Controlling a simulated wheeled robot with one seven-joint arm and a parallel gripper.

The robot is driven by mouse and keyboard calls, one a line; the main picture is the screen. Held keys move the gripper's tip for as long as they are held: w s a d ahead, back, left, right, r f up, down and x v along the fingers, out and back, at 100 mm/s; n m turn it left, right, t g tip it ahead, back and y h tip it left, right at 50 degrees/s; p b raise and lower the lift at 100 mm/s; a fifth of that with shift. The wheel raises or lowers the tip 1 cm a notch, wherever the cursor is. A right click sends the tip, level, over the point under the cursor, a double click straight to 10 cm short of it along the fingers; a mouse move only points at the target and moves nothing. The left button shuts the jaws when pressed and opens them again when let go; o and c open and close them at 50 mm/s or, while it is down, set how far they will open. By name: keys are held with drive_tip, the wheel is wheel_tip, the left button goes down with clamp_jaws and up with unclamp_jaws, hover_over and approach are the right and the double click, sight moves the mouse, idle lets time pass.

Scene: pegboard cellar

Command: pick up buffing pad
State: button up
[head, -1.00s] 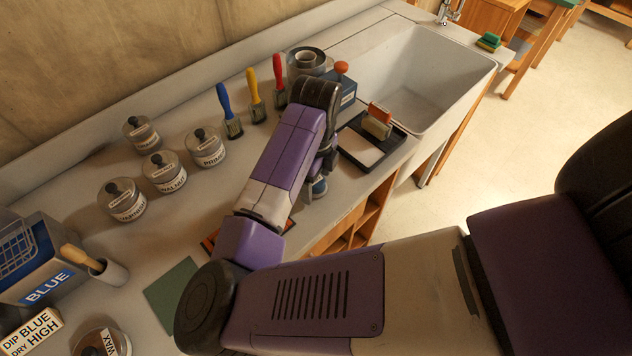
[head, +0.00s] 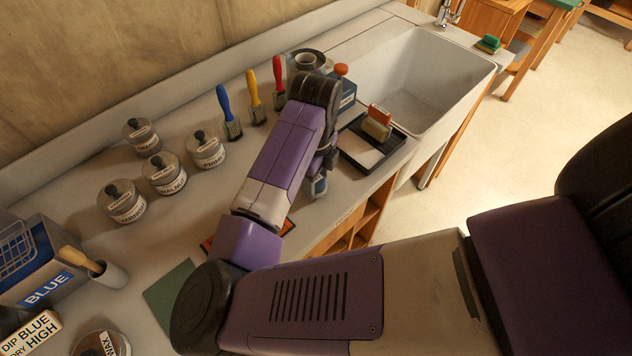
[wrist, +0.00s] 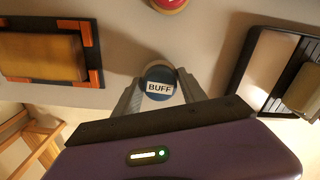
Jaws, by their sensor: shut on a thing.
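The buffing pad (wrist: 159,83) is a small round blue thing with a white label reading BUFF, between my gripper's fingers in the wrist view. My gripper (wrist: 160,88) is shut on it, with a grey finger on each side. In the head view the pad (head: 319,186) shows as a small blue and pale shape below my wrist, near the counter's front edge. My arm hides most of the gripper there. I cannot tell exactly how high the pad is above the counter.
A black tray (head: 352,157) with a handled block lies right of my gripper, before the sink (head: 415,75). Blue (head: 229,110), yellow and red-handled brushes and several lidded tins (head: 205,148) stand behind my arm. An orange-cornered tray (wrist: 95,62) with a tan block lies at the wrist view's left.

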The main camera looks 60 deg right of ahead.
wheel_tip(320, 180, up, 19)
drive_tip(key=shift+b, duration=0.45)
